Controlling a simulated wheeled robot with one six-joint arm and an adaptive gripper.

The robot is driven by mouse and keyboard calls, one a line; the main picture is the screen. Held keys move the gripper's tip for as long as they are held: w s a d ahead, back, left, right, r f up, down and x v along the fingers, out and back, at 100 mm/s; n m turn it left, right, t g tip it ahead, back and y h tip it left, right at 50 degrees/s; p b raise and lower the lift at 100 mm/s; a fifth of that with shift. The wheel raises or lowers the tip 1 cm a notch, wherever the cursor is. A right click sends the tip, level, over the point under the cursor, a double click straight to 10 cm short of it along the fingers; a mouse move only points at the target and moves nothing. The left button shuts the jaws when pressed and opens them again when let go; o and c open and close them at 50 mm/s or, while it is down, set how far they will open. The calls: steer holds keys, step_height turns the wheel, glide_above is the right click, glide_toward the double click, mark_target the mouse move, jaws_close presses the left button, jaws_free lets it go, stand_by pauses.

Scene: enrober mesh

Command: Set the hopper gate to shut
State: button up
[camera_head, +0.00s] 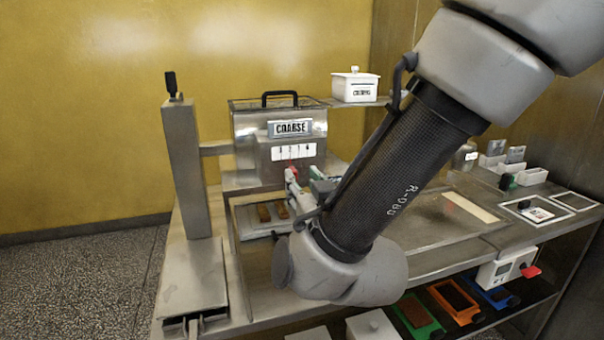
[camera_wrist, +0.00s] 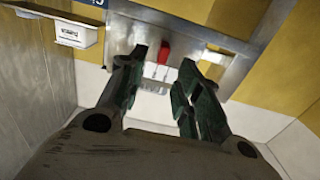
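The metal hopper (camera_head: 262,150) stands on the bench at centre left, with a COARSE label (camera_head: 291,128) and a white marked plate (camera_head: 293,152) on its front. A small red handle (camera_head: 291,173), which looks like the gate's, shows below that plate. In the wrist view the red handle (camera_wrist: 165,50) lies between and just beyond my fingertips. My gripper (camera_wrist: 164,65) is open, with a gap on both sides of the handle. In the head view my gripper (camera_head: 304,188) is at the hopper's lower front, partly hidden by my arm. The gate plate itself cannot be made out.
Brown bars (camera_head: 264,213) lie on a tray under the hopper. A white labelled box (camera_head: 355,86) sits on a shelf right of the hopper. A metal post (camera_head: 184,165) with a black handle stands at left. Coloured bins (camera_head: 454,298) are on the lower shelf.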

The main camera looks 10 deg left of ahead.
mark_target(295, 173)
steer(key=x, duration=0.5)
steer(key=shift+w+a, duration=0.25)
jaws_close()
